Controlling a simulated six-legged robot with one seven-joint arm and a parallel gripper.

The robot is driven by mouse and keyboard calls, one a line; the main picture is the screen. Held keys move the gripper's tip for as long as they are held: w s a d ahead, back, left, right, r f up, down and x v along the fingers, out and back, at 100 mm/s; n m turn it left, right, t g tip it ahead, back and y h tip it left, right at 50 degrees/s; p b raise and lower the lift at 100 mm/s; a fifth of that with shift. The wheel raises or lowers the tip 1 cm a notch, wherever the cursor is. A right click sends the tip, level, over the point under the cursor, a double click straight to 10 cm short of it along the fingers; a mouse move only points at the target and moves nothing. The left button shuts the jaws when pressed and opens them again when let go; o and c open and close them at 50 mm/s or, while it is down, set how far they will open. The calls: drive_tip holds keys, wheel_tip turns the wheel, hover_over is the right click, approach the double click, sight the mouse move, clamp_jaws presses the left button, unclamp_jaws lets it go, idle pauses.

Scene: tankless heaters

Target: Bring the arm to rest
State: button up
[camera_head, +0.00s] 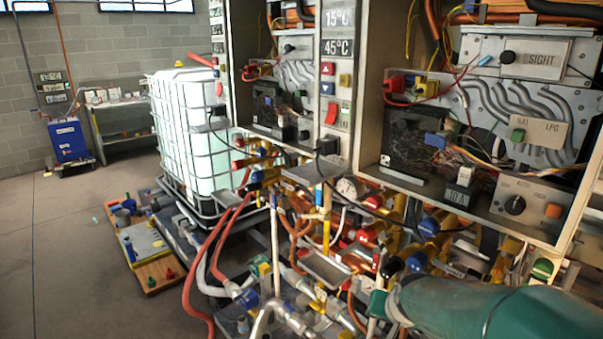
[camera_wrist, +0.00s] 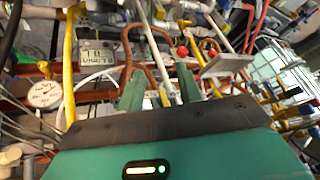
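My gripper (camera_wrist: 160,88) shows in the wrist view as two green fingers standing apart. No object is held between them; pipes show behind the gap. In the head view my teal arm (camera_head: 490,308) reaches in from the lower right, with its far end close to the pipes and valves under the heater cabinets. My fingertips cannot be made out clearly there. Copper pipe (camera_wrist: 134,40) curves just beyond the fingers in the wrist view, but I cannot tell whether they touch it.
Open heater cabinets (camera_head: 487,120) stand above my arm. Dense hoses, valves and a gauge (camera_head: 347,188) lie below them. A caged white tank (camera_head: 185,130), a blue unit (camera_head: 68,140) and a board with blocks (camera_head: 145,242) stand left. The floor at far left (camera_head: 60,270) is mostly clear.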

drive_tip(key=s+a+r+n, duration=0.1)
drive_tip(key=s+r, duration=0.4)
drive_tip(key=s, duration=0.4)
drive_tip(key=s+a+r+n+g, duration=0.1)
drive_tip(key=s+r, duration=0.4)
drive_tip(key=s, duration=0.5)
drive_tip(key=shift+a+r+n, duration=0.25)
drive_tip(key=shift+a+n, duration=0.15)
drive_tip(key=shift+n, duration=0.4)
